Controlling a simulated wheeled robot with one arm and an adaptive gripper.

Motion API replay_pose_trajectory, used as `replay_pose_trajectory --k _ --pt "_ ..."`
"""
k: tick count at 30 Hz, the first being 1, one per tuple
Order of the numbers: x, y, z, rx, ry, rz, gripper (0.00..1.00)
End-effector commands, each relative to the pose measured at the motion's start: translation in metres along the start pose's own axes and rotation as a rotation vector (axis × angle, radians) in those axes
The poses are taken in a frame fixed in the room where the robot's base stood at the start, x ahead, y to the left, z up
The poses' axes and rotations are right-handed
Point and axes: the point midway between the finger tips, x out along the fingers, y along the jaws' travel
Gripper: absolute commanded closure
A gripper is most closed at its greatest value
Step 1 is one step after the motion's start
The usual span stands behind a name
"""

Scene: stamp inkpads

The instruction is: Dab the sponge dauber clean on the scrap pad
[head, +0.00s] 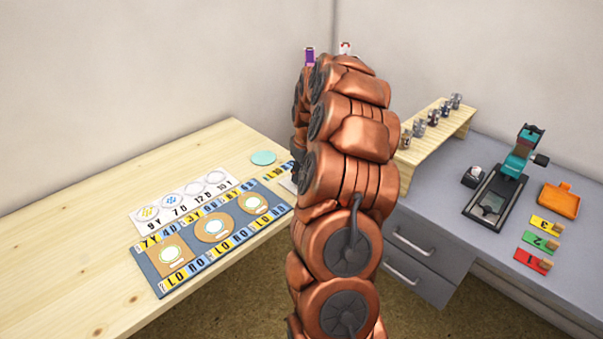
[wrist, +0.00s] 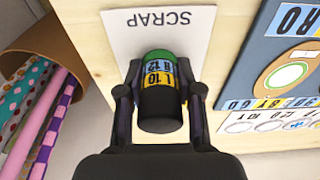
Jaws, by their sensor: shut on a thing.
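My gripper (wrist: 163,100) is shut on the sponge dauber (wrist: 160,112), with a finger on each side of it. The dauber has a black body, a yellow and blue label band and a green end pointing away from the wrist camera. The white scrap pad (wrist: 190,30), marked SCRAP, lies on the wooden table beyond the green end. I cannot tell whether the green end touches the pad. The visible part of the pad looks unmarked. In the head view my arm hides the gripper and dauber.
A blue board (head: 184,255) with printed labels and a white card (head: 187,202) with circles lie beside the pad. A teal disc (head: 263,158) lies behind them. A brown bin (wrist: 50,42) of rolls stands past the table edge. The wooden table's left side (head: 70,255) is clear.

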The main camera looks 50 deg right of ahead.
Motion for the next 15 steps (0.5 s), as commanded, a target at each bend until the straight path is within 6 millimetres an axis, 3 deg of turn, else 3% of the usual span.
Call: replay_pose_trajectory --k 15 --pt "0.0064 0.0001 0.001 0.0 0.0 0.0 0.9"
